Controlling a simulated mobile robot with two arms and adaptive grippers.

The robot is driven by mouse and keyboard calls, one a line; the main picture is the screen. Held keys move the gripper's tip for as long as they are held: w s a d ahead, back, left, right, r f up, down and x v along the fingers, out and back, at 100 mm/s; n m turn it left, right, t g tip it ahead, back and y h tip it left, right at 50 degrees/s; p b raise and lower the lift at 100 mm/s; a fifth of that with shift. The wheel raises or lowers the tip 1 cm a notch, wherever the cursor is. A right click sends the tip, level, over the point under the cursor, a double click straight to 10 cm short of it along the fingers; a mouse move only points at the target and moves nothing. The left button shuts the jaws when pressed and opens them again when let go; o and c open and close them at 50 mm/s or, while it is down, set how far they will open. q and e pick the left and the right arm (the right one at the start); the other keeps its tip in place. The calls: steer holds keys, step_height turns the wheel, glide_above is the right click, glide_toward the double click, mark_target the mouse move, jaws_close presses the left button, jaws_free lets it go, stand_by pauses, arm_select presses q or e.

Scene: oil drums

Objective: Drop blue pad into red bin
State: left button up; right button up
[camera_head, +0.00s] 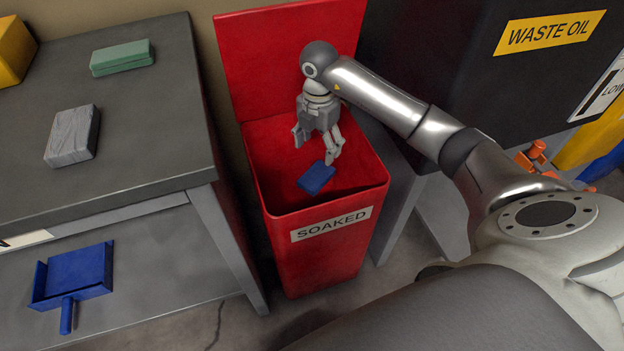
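The red bin (316,260) stands in the middle with its lid raised at the back and a "SOAKED" label on its front. The blue pad (316,178) shows within the bin's opening, below my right gripper, tilted and apart from the fingers. My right gripper (316,150) is over the bin, pointing down, with its fingers spread and nothing between them. I cannot tell how deep in the bin the pad is. My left gripper is not in view.
A grey workbench (150,140) at left holds a green pad (122,57), a grey block (72,136) and a yellow object (14,50). A blue dustpan (76,275) lies on its lower shelf. A dark "WASTE OIL" container (450,60) stands right of the bin.

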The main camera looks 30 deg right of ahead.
stand_by(0.3)
step_height(320, 180, up, 8)
steer(key=shift+f, duration=0.25)
stand_by(0.6)
